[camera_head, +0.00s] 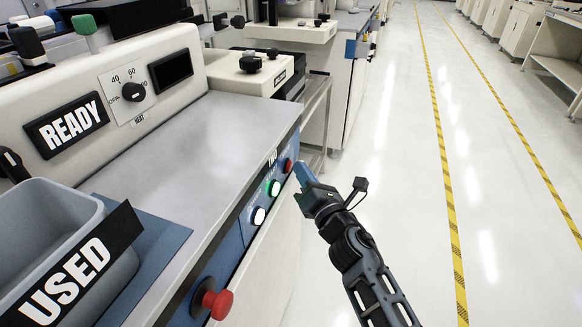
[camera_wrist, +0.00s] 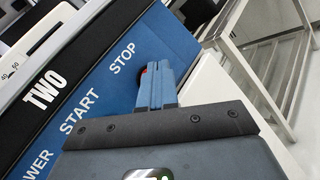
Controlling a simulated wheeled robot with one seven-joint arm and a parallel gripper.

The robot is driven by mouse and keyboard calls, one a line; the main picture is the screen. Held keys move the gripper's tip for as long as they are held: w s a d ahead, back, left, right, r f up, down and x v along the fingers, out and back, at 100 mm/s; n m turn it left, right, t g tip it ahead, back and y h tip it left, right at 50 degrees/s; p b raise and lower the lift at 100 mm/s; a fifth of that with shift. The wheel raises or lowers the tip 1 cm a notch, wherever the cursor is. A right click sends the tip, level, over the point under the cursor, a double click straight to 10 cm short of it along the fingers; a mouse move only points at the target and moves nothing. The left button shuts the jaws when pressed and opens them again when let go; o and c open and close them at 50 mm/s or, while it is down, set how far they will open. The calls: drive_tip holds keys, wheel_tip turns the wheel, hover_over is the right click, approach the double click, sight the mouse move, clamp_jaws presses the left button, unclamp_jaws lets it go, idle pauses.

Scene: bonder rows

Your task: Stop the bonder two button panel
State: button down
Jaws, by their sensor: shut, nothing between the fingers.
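The blue button panel (camera_head: 246,212) runs along the front edge of the bonder. It carries a red button (camera_head: 288,166), a green button (camera_head: 274,188) and a white button (camera_head: 259,216). In the wrist view the panel (camera_wrist: 110,75) reads TWO, with the words STOP, START and a partly hidden POWER. My gripper (camera_head: 301,172) is shut and empty, its blue fingertips right beside the red button. In the wrist view the fingers (camera_wrist: 157,84) cover most of the red button (camera_wrist: 143,71) by STOP. I cannot tell whether they touch it.
A large red knob (camera_head: 217,303) sticks out of the front lower left. A grey bin (camera_head: 45,225) labelled USED and a READY sign (camera_head: 67,125) are on the bonder. A metal rack (camera_wrist: 265,75) stands beyond the panel. The aisle floor (camera_head: 400,150) to the right is clear.

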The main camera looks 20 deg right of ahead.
drive_tip(key=shift+w+a, duration=0.15)
drive_tip(key=shift+a, duration=0.1)
drive_tip(key=shift+d, duration=0.1)
idle(0.5)
drive_tip(key=shift+s+d, duration=0.5)
drive_tip(key=shift+d, duration=0.1)
drive_tip(key=shift+p, duration=0.3)
drive_tip(key=shift+s+d+p, duration=0.5)
drive_tip(key=shift+s+d, duration=0.25)
drive_tip(key=shift+d, duration=0.25)
drive_tip(key=shift+s+d+p, duration=0.45)
drive_tip(key=shift+s+d, duration=0.3)
drive_tip(key=shift+d, duration=0.25)
